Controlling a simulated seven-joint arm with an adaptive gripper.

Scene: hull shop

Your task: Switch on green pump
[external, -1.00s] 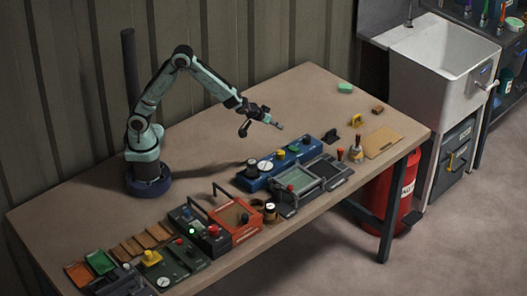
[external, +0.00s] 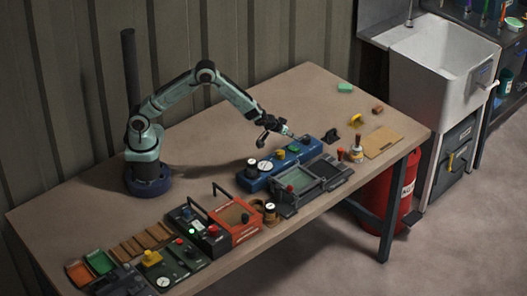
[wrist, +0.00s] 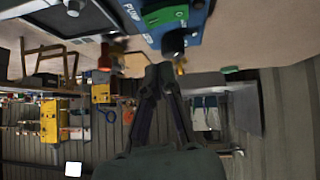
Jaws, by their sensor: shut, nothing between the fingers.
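A blue control panel (external: 262,181) lies on the table, with a white gauge (external: 265,166), a yellow control (external: 280,155), a green control (external: 294,149) and a dark knob near its right end. In the wrist view the blue panel (wrist: 140,20) shows at the top, with part of a "PUMP" label, the green control (wrist: 165,15) and the dark knob (wrist: 176,42). My gripper (external: 292,134) is shut and empty, at the panel's right end, close to the dark knob. In the wrist view its fingertips (wrist: 160,72) are just below the knob; I cannot tell if they touch.
A grey framed tray (external: 300,182) stands in front of the panel. A black block (external: 333,135), a yellow item (external: 355,120) and a green block (external: 345,88) lie to the right. An orange box (external: 235,220) and other panels stand at the front left. The table behind the panel is clear.

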